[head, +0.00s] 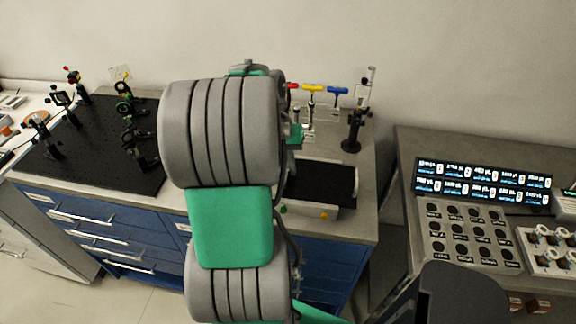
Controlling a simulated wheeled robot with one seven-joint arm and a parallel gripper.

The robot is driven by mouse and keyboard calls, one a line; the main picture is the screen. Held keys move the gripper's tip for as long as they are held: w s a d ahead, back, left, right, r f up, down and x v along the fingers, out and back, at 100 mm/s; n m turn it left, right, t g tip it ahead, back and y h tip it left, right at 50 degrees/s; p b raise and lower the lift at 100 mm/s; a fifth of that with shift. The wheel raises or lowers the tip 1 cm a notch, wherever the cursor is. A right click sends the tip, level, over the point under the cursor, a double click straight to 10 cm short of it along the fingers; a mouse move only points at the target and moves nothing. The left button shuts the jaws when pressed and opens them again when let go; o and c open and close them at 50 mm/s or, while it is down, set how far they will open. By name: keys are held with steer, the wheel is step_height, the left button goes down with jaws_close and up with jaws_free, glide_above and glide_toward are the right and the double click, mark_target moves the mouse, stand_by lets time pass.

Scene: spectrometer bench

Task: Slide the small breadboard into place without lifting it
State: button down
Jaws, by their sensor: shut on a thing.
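The small breadboard is the black plate (322,184) lying flat on the grey bench top, just right of my arm in the head view. Its left part is hidden behind my arm. My gripper does not show; my arm's large grey and green links stand in front of where its end would be. I cannot see where the jaws meet the breadboard or anything else.
A large black breadboard (85,135) with several optic mounts lies at the left. Hex keys (313,88) with coloured handles stand in a rack behind the small breadboard. A black post mount (352,132) stands right of them. A pale block (311,212) with coloured knobs is at the front edge.

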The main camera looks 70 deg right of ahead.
steer(key=shift+w+r, duration=0.1)
steer(key=shift+w+a, duration=0.15)
steer(key=shift+w, duration=0.6)
steer(key=shift+w+a, duration=0.15)
steer(key=shift+w, duration=0.55)
steer(key=c, duration=1.4)
jaws_free()
steer(key=shift+c, duration=0.2)
steer(key=shift+f, duration=0.2)
